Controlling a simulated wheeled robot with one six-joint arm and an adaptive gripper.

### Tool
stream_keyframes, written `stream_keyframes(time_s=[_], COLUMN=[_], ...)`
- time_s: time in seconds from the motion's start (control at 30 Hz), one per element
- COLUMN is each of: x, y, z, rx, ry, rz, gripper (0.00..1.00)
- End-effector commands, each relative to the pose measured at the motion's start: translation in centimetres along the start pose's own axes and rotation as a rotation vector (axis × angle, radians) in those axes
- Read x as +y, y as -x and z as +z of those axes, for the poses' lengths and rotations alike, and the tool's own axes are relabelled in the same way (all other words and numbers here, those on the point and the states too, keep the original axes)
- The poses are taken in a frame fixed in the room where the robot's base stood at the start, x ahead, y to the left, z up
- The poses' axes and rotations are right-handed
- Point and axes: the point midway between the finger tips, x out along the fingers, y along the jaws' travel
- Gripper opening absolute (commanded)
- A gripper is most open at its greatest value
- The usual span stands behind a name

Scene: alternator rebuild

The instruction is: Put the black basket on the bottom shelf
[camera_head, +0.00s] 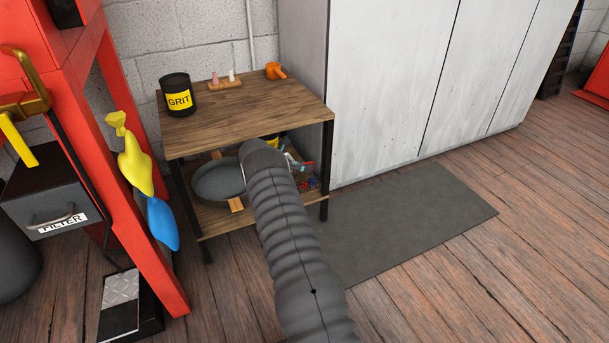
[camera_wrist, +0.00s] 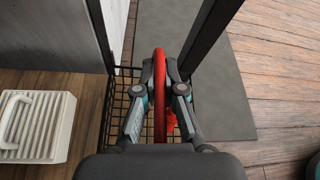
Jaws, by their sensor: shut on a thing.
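The black basket (camera_wrist: 119,104) is a wire-mesh basket low at the right end of the wooden stand in the wrist view. Its mesh also shows at the stand's right side in the head view (camera_head: 309,184). My gripper (camera_wrist: 158,82) is shut on its red handle (camera_wrist: 160,63). The bottom shelf (camera_head: 216,215) is a wooden board; its bare wood lies left of the basket in the wrist view (camera_wrist: 40,80). My arm hides part of the shelf in the head view. I cannot tell whether the basket touches the shelf.
A grey pan (camera_head: 218,182) and a white slatted box (camera_wrist: 37,127) are on the bottom shelf. The black stand legs (camera_head: 324,170) are close to the basket. A GRIT can (camera_head: 176,95) and an orange item (camera_head: 275,71) stand on top. A grey mat (camera_head: 420,215) lies right.

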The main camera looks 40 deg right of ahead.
Motion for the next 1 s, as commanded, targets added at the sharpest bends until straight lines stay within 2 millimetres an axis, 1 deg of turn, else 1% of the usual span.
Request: stream_keyframes(time_s=[0.03, 0.2, 0.27, 0.4, 0.5, 0.83, 0.9, 0.93, 0.97, 1.0], x=[0.3, 0.7, 0.8, 1.1, 1.3, 1.3, 1.3, 1.3, 1.3, 1.3], y=[0.0, 0.0, -0.2, -0.9, -1.2, -1.4, -1.3, -1.3, -1.3, -1.3], z=[0.0, -0.1, -0.7, -2.4, -3.1, -3.3, -3.2, -3.2, -3.2, -3.2], rx=[0.000, 0.001, 0.001, 0.000, 0.000, 0.000, 0.000, 0.000, 0.000, 0.000], ry=[-0.001, 0.000, 0.001, 0.002, 0.001, 0.000, 0.000, 0.000, 0.000, 0.000], rz=[0.000, 0.000, -0.001, 0.000, 0.000, 0.000, 0.000, 0.000, 0.000, 0.000], gripper=[0.00, 0.00, 0.00, 0.00, 0.00, 0.00, 0.20, 0.28, 0.33, 0.33])
